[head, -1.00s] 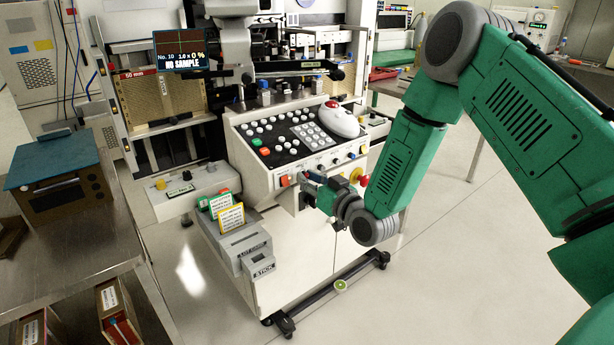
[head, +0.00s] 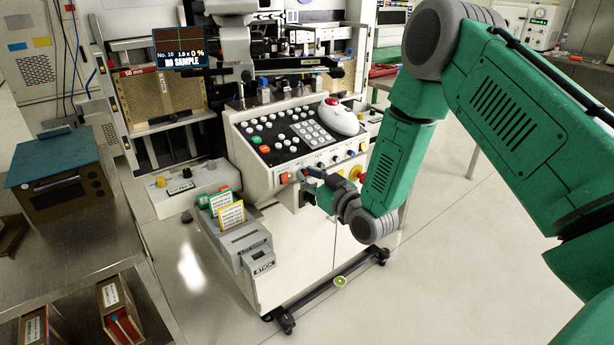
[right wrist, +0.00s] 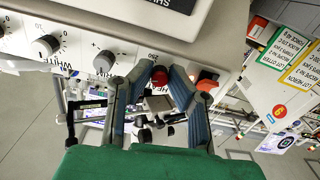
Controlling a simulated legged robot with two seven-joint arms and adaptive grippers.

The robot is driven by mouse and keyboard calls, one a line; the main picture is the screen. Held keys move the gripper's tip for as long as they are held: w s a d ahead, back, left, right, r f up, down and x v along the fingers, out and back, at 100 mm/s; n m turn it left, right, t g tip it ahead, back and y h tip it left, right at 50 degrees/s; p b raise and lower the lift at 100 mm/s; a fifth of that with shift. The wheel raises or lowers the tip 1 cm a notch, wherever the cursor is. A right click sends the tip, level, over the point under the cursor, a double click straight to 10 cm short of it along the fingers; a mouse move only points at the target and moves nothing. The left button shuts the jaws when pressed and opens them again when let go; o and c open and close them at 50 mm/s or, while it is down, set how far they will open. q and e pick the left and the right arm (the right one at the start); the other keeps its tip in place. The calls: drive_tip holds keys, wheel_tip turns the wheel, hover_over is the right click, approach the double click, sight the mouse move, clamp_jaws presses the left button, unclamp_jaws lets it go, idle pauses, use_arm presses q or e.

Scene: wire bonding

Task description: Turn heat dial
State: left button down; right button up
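The console (head: 275,185) has a sloped key panel, with a row of small knobs and switches along its front face. In the right wrist view a small red dial (right wrist: 160,76) sits on that face beside a printed "250" scale. My right gripper (right wrist: 161,68) reaches the face with one fingertip on each side of the red dial. The fingertips are close together and look to be touching it; they partly hide it. In the head view the right gripper (head: 311,182) is at the console front, and the dial is hidden there. My left gripper is not in view.
A grey knob (right wrist: 46,46) and a second knob (right wrist: 103,62) lie left of the fingers; an orange switch (right wrist: 207,80) lies close right. A white mouse-like device (head: 339,119) stands on the console. A card holder (head: 245,243) and a metal table (head: 85,235) are at left.

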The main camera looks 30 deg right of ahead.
drive_tip(key=shift+o, duration=1.3)
drive_tip(key=shift+d+f, duration=0.1)
drive_tip(key=shift+s, duration=0.2)
drive_tip(key=s+d, duration=0.1)
drive_tip(key=s, duration=1)
drive_tip(key=shift+s, duration=0.35)
drive_tip(key=shift+f, duration=0.1)
